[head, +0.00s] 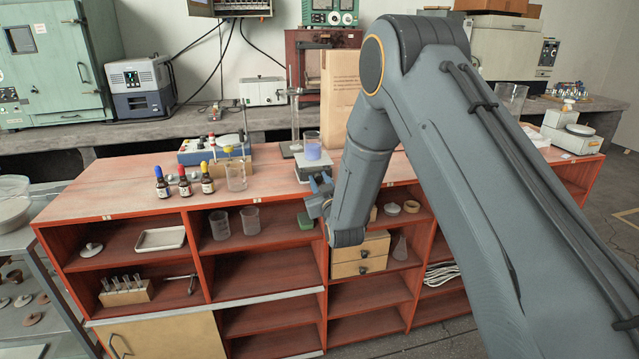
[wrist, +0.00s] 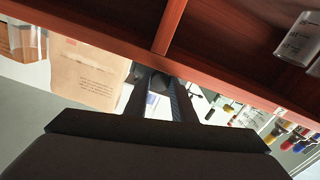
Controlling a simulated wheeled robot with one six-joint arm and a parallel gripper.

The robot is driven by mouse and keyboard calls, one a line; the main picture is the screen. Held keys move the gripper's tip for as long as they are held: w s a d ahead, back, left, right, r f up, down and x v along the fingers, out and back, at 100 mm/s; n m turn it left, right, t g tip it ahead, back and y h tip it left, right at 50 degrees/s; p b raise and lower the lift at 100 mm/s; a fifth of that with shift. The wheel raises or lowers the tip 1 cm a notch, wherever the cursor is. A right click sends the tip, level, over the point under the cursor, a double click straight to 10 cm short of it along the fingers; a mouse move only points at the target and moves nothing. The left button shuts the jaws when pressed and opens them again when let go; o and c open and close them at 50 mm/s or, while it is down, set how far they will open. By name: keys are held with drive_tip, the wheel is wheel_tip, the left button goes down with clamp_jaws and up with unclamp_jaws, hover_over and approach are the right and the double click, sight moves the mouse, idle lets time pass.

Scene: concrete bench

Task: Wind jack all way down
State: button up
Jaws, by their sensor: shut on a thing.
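The jack (head: 316,172) stands near the front edge of the red bench top, its lower part partly hidden by my gripper. A beaker with blue-violet liquid (head: 312,152) stands upright on its top plate. My gripper (head: 320,185) is at the jack's front side, at the bench edge. In the wrist view, my gripper (wrist: 160,98) is shut on the jack's dark knob (wrist: 158,82), which shows between the fingers. The knob is hidden in the head view. How high the jack's plate stands is hard to tell.
Dropper bottles (head: 185,183), an empty beaker (head: 236,176) and a blue-grey instrument (head: 215,150) stand left of the jack. A tall brown package (head: 340,95) is behind it. Open shelves with glassware and a wooden drawer box (head: 360,257) lie below my gripper.

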drive_tip(key=o, duration=1.1)
drive_tip(key=shift+c, duration=0.2)
drive_tip(key=b+v, duration=0.1)
drive_tip(key=v, duration=0.7)
drive_tip(key=shift+w, duration=0.1)
